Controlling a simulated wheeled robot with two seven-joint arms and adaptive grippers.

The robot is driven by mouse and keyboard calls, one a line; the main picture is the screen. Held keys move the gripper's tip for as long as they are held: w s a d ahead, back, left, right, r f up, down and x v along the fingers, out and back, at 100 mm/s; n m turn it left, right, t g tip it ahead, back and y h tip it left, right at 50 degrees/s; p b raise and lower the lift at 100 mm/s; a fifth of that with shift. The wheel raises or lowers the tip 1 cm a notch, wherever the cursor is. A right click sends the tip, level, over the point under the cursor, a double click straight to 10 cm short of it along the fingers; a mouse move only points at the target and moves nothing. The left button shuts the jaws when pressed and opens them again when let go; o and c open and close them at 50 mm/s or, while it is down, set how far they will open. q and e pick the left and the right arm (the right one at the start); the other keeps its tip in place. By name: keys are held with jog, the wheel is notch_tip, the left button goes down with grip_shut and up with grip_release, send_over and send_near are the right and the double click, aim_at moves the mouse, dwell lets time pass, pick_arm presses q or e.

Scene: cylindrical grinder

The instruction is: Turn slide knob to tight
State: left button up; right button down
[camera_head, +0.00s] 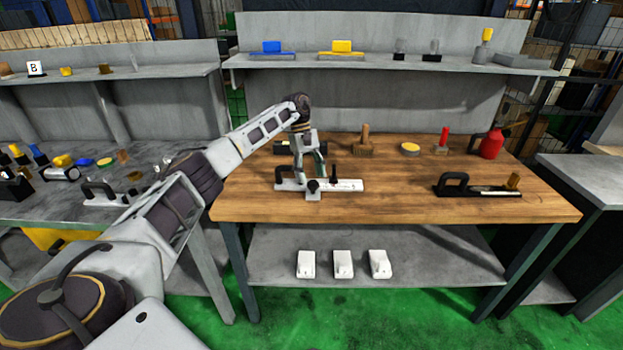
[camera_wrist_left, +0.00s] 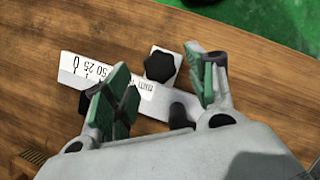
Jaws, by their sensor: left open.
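The slide fixture is a pale bar with a printed scale (camera_head: 345,185), lying on the wooden table. Its black lobed knob (camera_head: 313,187) sits on a small pale block at the bar's front edge. The knob also shows clearly in the left wrist view (camera_wrist_left: 160,66). My left gripper (camera_head: 309,170) is over the fixture, just behind the knob in the head view. In the left wrist view its green-padded fingers (camera_wrist_left: 157,72) are open, one on either side of the knob in the picture, with a gap to it. I cannot tell their height above it. My right gripper is out of view.
A black post (camera_head: 334,173) rises from the bar, right of the knob. A brush (camera_head: 363,142), yellow-topped tin (camera_head: 409,149), red-handled tool (camera_head: 443,141), red bottle (camera_head: 491,143) and black-handled tool (camera_head: 475,188) stand further right. The table's front middle is clear.

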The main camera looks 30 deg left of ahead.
pick_arm(q)
jog(key=v, duration=0.9)
jog(key=shift+r, duration=0.35)
jog(key=shift+a, duration=0.1)
jog(key=shift+w, duration=0.1)
